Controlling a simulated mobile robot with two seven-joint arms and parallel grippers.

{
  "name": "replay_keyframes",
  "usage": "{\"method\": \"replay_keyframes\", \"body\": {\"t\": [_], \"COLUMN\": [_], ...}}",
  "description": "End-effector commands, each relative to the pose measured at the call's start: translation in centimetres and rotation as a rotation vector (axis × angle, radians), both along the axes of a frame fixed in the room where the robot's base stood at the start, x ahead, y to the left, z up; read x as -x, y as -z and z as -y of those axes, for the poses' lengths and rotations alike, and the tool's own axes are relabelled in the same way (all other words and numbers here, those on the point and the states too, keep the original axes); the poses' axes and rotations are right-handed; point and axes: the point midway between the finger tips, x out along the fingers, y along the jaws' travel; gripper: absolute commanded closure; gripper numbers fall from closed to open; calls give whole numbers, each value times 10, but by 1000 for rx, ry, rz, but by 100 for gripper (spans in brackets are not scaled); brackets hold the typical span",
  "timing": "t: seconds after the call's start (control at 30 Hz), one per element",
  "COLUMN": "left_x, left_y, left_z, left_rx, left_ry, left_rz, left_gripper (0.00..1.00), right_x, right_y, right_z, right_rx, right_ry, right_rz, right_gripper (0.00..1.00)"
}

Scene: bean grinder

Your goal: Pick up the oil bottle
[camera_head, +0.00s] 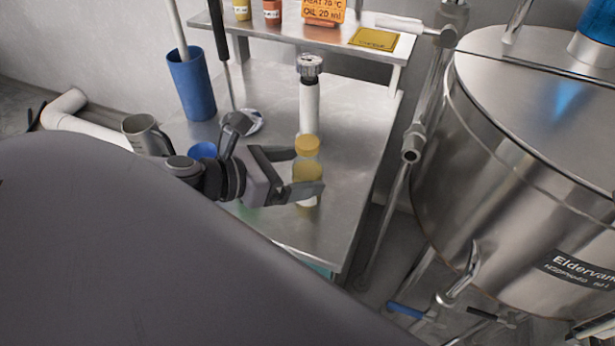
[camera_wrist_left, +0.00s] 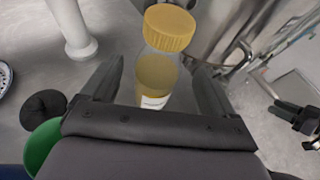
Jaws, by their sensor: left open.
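The oil bottle (camera_head: 307,170) stands upright on the steel table, with a yellow cap and yellow oil inside. My left gripper (camera_head: 308,172) is open, with its two fingers on either side of the bottle's body. In the left wrist view the bottle (camera_wrist_left: 156,80) is between the open fingers of the gripper (camera_wrist_left: 158,75), its ribbed yellow cap toward the top of the picture. I cannot tell whether the fingers touch it. My right gripper is not clearly identifiable in the head view.
A white pepper-mill-like cylinder (camera_head: 309,105) stands just behind the bottle. A blue cup (camera_head: 192,85) with long utensils stands at the back left, a grey mug (camera_head: 146,136) at left. A shelf (camera_head: 350,45) spans the back. A large steel vat (camera_head: 530,150) stands at right.

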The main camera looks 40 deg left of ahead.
Motion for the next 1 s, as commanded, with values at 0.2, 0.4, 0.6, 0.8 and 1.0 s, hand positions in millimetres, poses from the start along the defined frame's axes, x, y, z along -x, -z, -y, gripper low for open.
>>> {"method": "replay_keyframes", "body": {"t": [0.2, 0.4, 0.6, 0.8, 1.0], "left_x": [-11, -24, -37, -42, -42], "left_y": [3, 7, 14, 17, 18], "left_z": [4, 7, 12, 15, 15], "left_rx": [2, 3, 2, 1, 0], "left_ry": [1, 1, -1, 1, 1], "left_rz": [4, 4, 3, 1, 0], "left_gripper": [12, 12, 12, 12, 12], "right_x": [0, 0, 0, -1, -1], "right_y": [2, -1, -3, -3, -3], "right_z": [0, 0, 0, 0, 0], "right_rx": [0, 0, 0, 0, -1], "right_ry": [0, 0, 0, 1, 1], "right_rz": [0, 1, 1, 1, 2], "right_gripper": [57, 57, 57, 57, 57]}}
